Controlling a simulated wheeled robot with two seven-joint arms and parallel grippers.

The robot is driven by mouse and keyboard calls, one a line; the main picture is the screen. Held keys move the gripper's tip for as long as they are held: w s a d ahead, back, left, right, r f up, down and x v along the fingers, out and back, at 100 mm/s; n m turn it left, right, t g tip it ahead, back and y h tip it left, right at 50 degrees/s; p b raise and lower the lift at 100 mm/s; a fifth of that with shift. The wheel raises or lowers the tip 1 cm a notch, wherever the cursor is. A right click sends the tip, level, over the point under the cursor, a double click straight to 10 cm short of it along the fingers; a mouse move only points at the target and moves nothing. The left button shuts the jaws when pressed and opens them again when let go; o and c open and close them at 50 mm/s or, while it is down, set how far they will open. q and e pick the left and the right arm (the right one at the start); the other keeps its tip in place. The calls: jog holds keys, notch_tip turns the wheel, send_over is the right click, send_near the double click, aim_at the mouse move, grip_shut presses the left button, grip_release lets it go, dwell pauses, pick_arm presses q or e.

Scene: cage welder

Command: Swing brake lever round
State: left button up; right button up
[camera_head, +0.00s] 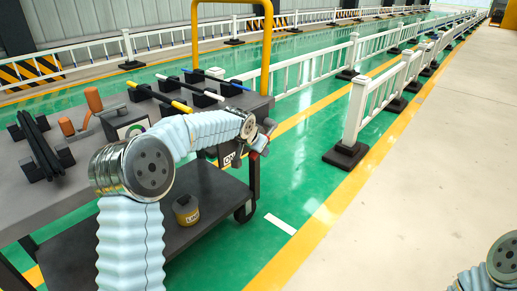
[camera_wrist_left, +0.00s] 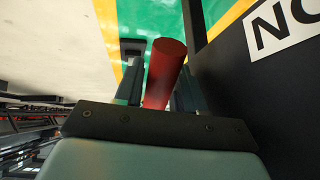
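The brake lever's red handle (camera_wrist_left: 165,72) stands between the two fingers of my left gripper (camera_wrist_left: 158,92) in the left wrist view. Both fingers are close beside it; I cannot tell whether they press on it. In the head view my left gripper (camera_head: 262,142) is at the right end of the grey cart (camera_head: 200,182), next to a white ON label (camera_head: 229,159). A small red part of the lever (camera_head: 265,152) shows there; most of it is hidden by the gripper. The label also shows in part in the wrist view (camera_wrist_left: 282,22). My right gripper is out of view.
The cart top carries rods on black holders (camera_head: 172,104), an orange-handled tool (camera_head: 94,100) and dark bars (camera_head: 40,148). A yellow container (camera_head: 186,210) stands on the lower shelf. A yellow upright bar (camera_head: 267,50) rises behind. White railings (camera_head: 355,110) stand at right; floor between is clear.

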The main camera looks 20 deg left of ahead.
pick_arm(q)
jog(key=shift+r, duration=0.1)
jog(key=p+v, duration=0.2)
jog(key=v, duration=1.1)
jog(key=shift+s+r, duration=0.25)
jog(key=shift+a, duration=0.1)
